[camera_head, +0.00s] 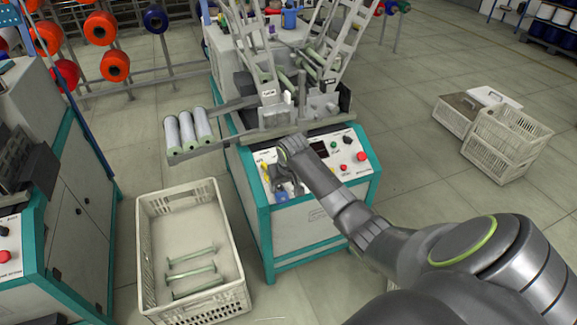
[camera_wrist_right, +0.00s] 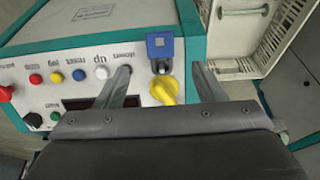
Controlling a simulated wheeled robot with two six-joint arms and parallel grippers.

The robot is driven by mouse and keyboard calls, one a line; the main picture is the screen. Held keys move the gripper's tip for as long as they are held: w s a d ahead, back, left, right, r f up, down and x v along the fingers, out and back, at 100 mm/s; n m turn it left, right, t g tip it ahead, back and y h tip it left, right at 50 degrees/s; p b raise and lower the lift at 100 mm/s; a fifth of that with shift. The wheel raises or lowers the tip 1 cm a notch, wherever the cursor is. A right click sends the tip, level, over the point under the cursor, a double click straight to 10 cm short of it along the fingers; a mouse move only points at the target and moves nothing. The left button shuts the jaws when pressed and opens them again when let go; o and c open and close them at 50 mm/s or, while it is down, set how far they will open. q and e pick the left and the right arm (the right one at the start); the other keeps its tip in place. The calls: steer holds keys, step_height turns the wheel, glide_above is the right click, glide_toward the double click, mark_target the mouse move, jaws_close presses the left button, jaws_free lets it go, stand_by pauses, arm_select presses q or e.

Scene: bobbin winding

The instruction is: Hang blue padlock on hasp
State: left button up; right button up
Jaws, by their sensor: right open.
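The blue padlock (camera_head: 281,196) is at the front left of the machine's control panel. In the right wrist view the padlock (camera_wrist_right: 160,46) lies just beyond the yellow rotary handle (camera_wrist_right: 165,91), with its shackle side toward the handle. A small grey metal part shows between them; I cannot tell whether the shackle passes through the hasp. My right gripper (camera_head: 286,186) is over this part of the panel. In the wrist view its open fingers (camera_wrist_right: 160,68) stand on either side of the padlock's shackle end and handle, apart from both. My left gripper is not in view.
The control panel (camera_head: 323,165) carries several coloured buttons beside the handle. A cream crate (camera_head: 143,245) with green-ended bobbins stands on the floor at left. A tray of grey cylinders (camera_head: 172,152) juts out left of the machine. The floor at right is clear up to stacked crates (camera_head: 497,158).

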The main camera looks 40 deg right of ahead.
steer(key=v, duration=0.9)
steer(key=shift+s+r+p, duration=0.2)
steer(key=shift+r+p, duration=0.1)
steer(key=shift+p, duration=0.15)
steer(key=s+f, duration=0.6)
steer(key=f, duration=0.5)
steer(key=s+d+f+g, duration=0.1)
steer(key=s+f, duration=0.4)
steer(key=f, duration=0.6)
steer(key=s+f, duration=0.6)
steer(key=f, duration=0.5)
steer(key=s+a+f, duration=0.2)
steer(key=s+f, duration=0.2)
steer(key=s, duration=0.6)
steer(key=s+a+f+n, duration=0.1)
steer(key=s+a+f, duration=0.2)
steer(key=s, duration=0.8)
steer(key=s+a+f+n+g+p, duration=0.1)
steer(key=s+a+f, duration=0.1)
steer(key=s+f, duration=0.4)
steer(key=s, duration=0.5)
steer(key=shift+a+f, duration=0.3)
steer(key=shift+f, duration=0.05)
steer(key=shift+w, duration=0.1)
